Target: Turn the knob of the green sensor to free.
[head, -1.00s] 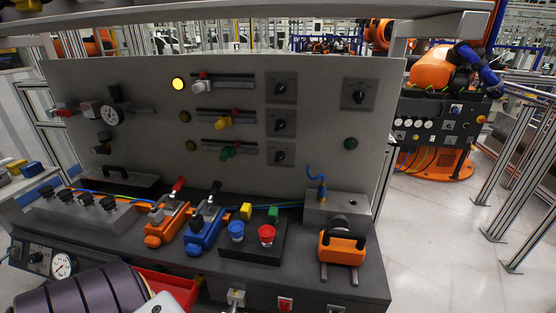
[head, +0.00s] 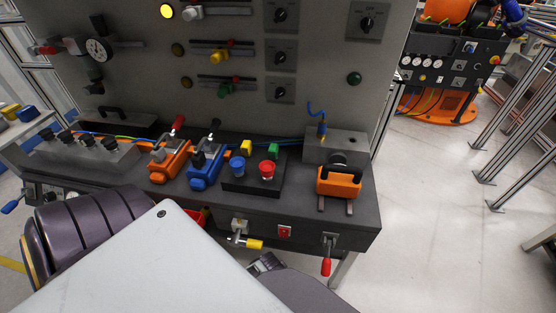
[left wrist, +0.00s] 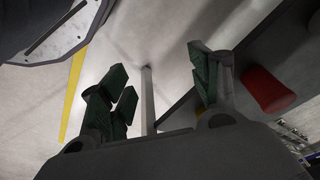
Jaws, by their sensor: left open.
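The green sensor (head: 225,90) sits on the lowest of three dark rails on the grey upright panel, in the head view. A black rotary knob (head: 280,93) on a square plate is to its right, in the same row. The marks around this knob are too small to read. My left gripper (left wrist: 160,85) is open and empty in the left wrist view, its dark green finger pads apart above pale floor. It is away from the panel. I cannot make out its fingertips clearly in the head view. My right gripper is not in view.
Two similar knobs (head: 280,56) stand above, beside a yellow sensor (head: 218,56) and a grey one. On the bench below are orange and blue clamps (head: 207,165), a button box (head: 253,184) and an orange-handled block (head: 339,182). A red lever (head: 326,267) hangs at the front.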

